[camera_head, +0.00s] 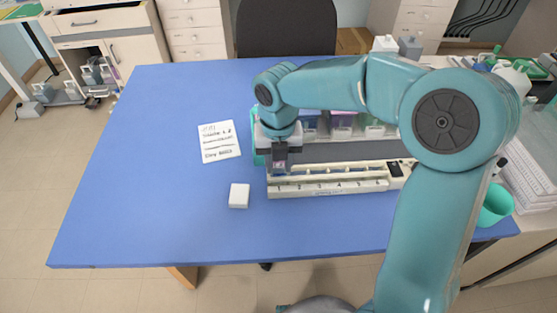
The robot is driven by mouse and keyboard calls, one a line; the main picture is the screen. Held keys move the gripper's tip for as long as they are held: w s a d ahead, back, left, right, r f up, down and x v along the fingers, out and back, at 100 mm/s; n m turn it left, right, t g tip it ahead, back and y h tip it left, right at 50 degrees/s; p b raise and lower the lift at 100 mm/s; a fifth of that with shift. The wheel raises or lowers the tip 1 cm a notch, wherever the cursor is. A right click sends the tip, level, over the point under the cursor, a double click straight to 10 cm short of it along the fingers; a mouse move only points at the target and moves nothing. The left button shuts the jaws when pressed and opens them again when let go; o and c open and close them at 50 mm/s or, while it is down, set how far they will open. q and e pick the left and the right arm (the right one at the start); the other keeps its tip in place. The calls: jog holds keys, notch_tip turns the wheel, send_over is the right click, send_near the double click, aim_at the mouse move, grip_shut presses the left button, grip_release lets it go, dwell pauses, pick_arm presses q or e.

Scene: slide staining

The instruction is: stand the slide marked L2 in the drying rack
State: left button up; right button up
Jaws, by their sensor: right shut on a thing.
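My right gripper (281,165) is above the left end of a long white rack (330,188), pointing down. It is shut on a small slide, of which only a little shows between the fingers; its marking cannot be read. The rack has a row of slots and numbers along its front edge, and I take it for the drying rack. Whether the slide touches the rack or is in a slot cannot be told. My left gripper is not in view.
A written card (220,142) and a white block (239,195) lie left of the rack. Staining jars (342,122) stand behind it, partly hidden by my right arm. A teal cup (497,206) is at the right. The blue table's left side (130,180) is clear.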

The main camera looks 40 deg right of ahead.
jog(key=shift+f, duration=0.3)
jog(key=o, duration=1.1)
jog(key=shift+r, duration=0.1)
notch_tip(320, 180, up, 16)
jog(key=shift+r+p, duration=0.1)
jog(key=shift+p, duration=0.75)
jog(key=shift+s, duration=0.15)
